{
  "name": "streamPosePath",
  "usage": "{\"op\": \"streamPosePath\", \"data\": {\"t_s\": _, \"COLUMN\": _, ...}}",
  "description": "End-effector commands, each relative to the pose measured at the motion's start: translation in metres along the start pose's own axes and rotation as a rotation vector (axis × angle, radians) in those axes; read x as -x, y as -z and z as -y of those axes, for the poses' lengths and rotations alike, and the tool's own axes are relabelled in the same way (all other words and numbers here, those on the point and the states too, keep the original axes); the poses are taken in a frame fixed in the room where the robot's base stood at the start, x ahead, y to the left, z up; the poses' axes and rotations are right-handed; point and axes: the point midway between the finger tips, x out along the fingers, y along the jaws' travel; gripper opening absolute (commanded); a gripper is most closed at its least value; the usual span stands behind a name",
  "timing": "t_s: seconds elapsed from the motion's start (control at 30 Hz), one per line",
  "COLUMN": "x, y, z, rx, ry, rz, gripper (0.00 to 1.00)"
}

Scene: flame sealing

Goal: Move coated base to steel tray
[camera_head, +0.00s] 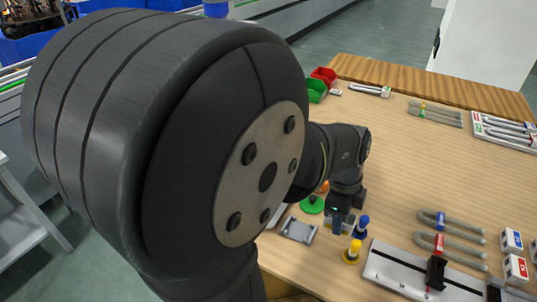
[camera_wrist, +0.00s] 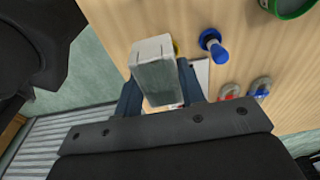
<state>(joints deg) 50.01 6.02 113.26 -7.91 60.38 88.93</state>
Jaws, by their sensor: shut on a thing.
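My gripper (camera_head: 340,222) is low over the front part of the wooden table, left of the blue and yellow pegs. In the wrist view its two dark blue fingers (camera_wrist: 160,90) are shut on a pale grey block, which I take for the coated base (camera_wrist: 158,68). The block sticks out beyond the fingertips, its lighter end face up in the picture. In the head view the held block is too small and covered to make out. A small grey metal tray (camera_head: 298,231), possibly the steel tray, lies on the table left of my gripper, partly covered by my arm.
A blue peg (camera_head: 361,226) and a yellow peg (camera_head: 352,252) stand close to my gripper. A green round piece (camera_head: 312,205) is behind the grey tray. A long white fixture (camera_head: 395,272) lies front right, with U-shaped tubes (camera_head: 450,222) behind it. The table's middle is clear.

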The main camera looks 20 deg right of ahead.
Motion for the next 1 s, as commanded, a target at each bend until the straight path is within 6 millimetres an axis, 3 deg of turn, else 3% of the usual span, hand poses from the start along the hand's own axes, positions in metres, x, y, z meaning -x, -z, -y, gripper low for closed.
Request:
{"op": "streamPosePath", "data": {"t_s": 0.3, "x": 0.011, "y": -0.058, "z": 0.104, "rx": 0.007, "ry": -0.001, "rz": 0.0, "gripper": 0.13}}
{"op": "streamPosePath", "data": {"t_s": 0.5, "x": 0.013, "y": -0.1, "z": 0.152, "rx": 0.005, "ry": 0.0, "rz": 0.0, "gripper": 0.13}}
{"op": "streamPosePath", "data": {"t_s": 0.83, "x": 0.006, "y": -0.138, "z": 0.178, "rx": 0.003, "ry": -0.001, "rz": -0.001, "gripper": 0.13}}
{"op": "streamPosePath", "data": {"t_s": 1.0, "x": -0.011, "y": -0.176, "z": 0.185, "rx": 0.006, "ry": -0.002, "rz": -0.001, "gripper": 0.13}}
